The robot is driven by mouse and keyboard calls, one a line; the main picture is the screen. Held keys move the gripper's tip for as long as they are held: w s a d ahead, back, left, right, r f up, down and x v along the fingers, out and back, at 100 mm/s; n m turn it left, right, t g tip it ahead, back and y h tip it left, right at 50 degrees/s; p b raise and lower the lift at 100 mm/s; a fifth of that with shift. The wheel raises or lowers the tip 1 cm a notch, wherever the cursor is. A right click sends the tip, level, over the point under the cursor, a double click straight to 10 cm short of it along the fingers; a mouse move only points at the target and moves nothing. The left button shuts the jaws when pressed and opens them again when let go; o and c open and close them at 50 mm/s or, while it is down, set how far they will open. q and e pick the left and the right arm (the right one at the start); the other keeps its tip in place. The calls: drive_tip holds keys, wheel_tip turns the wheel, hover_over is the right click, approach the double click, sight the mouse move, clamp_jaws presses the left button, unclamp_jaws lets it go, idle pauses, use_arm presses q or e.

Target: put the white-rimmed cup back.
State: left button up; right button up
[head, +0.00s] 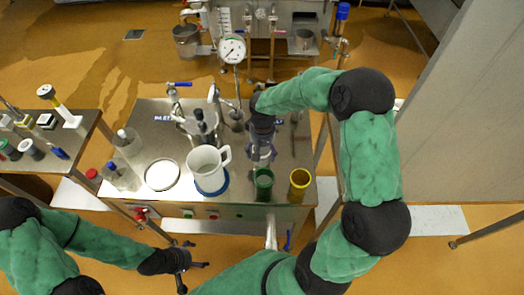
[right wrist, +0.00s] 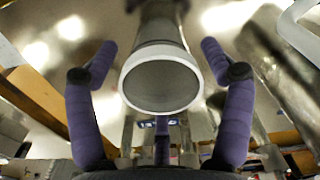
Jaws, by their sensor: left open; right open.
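The white-rimmed cup (right wrist: 162,80) is grey, and its open mouth faces my right wrist camera. It lies between the two purple fingers of my right gripper (right wrist: 160,75), with a visible gap on each side. In the head view my right gripper (head: 262,150) points down over the steel table, just behind the green cup, and the grey cup (head: 263,158) shows only partly there. What the cup rests on is hidden. My left gripper (head: 192,258) is open and empty, low in front of the table.
A green cup (head: 263,182) and a yellow cup (head: 299,184) stand at the table's front right. A white jug (head: 206,167) stands on a blue disc, with a white round plate (head: 162,175) to its left. Valves and a pressure gauge (head: 232,49) rise behind.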

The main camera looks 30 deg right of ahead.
wheel_tip(320, 180, up, 11)
drive_tip(key=p, duration=0.2)
drive_tip(key=shift+r, duration=0.15)
idle(0.5)
